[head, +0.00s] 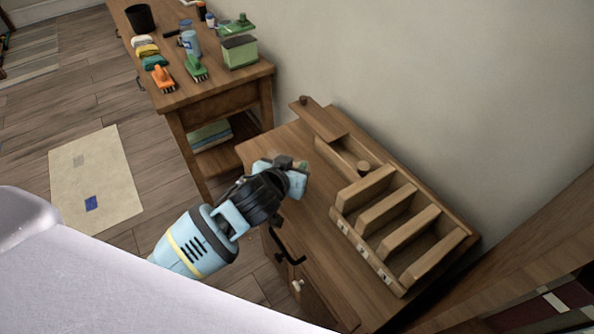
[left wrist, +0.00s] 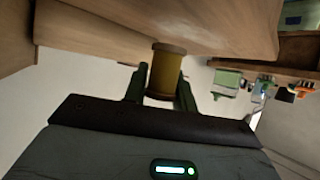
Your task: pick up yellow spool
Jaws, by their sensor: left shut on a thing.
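The yellow spool (left wrist: 164,72) has a brown wooden rim and shows in the left wrist view between the two fingers. My left gripper (left wrist: 160,90) is shut on it, one finger on each side. In the head view my left gripper (head: 297,170) is over the left part of the wooden cabinet top (head: 312,212), left of the wooden organizer. The gripper hides the spool there, and I cannot tell how far it is above the top. My right gripper is not in view.
A wooden organizer (head: 397,222) with several open slots stands against the wall. Behind, a wooden table (head: 222,88) carries brushes, a green-lidded box (head: 240,52), bottles and a black cup (head: 140,18). A black handle (head: 288,255) sticks out from the cabinet front.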

